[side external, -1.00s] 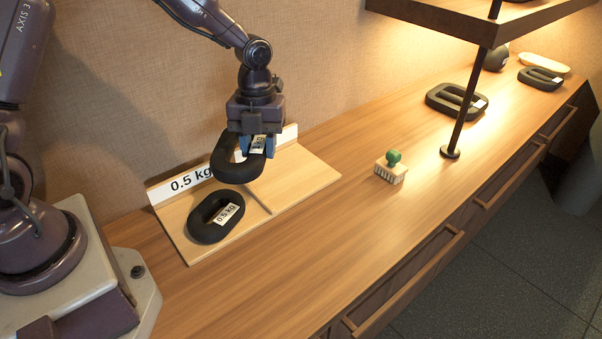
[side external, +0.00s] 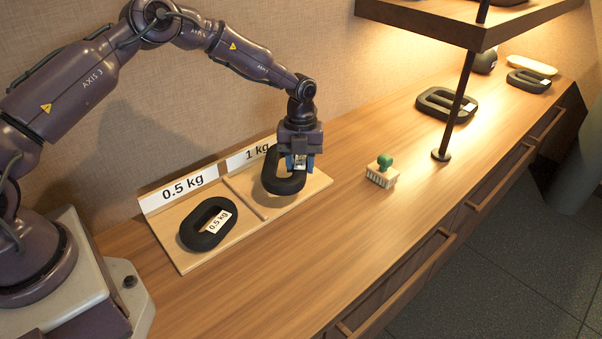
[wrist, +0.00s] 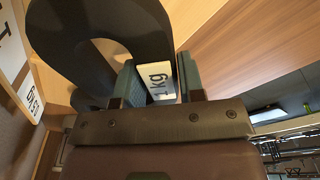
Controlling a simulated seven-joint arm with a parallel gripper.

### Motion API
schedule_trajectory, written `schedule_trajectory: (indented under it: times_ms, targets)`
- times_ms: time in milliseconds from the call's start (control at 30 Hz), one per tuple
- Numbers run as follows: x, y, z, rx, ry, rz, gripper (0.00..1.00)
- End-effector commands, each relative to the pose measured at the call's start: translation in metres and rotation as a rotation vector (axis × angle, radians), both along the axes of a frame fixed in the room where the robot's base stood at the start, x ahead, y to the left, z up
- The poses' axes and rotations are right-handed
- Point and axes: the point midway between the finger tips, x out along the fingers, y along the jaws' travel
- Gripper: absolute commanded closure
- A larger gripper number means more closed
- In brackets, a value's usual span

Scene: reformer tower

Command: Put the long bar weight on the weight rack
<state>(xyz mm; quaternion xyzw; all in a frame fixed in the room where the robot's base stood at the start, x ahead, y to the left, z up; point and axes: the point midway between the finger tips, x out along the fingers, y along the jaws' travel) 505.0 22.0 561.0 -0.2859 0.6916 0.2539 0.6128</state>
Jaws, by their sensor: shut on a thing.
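My gripper (side external: 300,163) is shut on a black oval ring weight (side external: 278,184) with a white label. The wrist view shows that label (wrist: 160,84) reading "1 kg" between the two blue fingers. The held weight is tilted, at the right compartment of the wooden weight rack (side external: 232,236); I cannot tell whether it touches the base. The rack's back labels read "0.5 kg" (side external: 178,190) and "1 kg" (side external: 256,153). Another black ring weight (side external: 192,243), labelled 0.5 kg, lies flat in the left compartment. Two black slotted weights (side external: 430,101) (side external: 522,84) lie at the far right.
A dark post (side external: 456,110) holds up a wooden shelf (side external: 470,25) over the counter. A dark round object and a cream tray (side external: 532,66) are at the far end. The front counter (side external: 290,275) is clear.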

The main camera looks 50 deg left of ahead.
Motion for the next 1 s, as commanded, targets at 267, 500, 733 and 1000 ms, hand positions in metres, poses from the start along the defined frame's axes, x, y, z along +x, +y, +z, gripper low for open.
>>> schedule_trajectory:
  times_ms: [267,500,733,1000]
  targets:
    - [0.003,0.0,-0.029,0.001,-0.002,0.0,1.0]
    - [0.004,0.0,-0.031,0.001,-0.004,0.0,1.0]
    - [0.002,0.0,-0.036,0.0,0.0,0.0,0.55]
    - [0.002,0.0,-0.036,0.0,0.0,0.0,0.39]
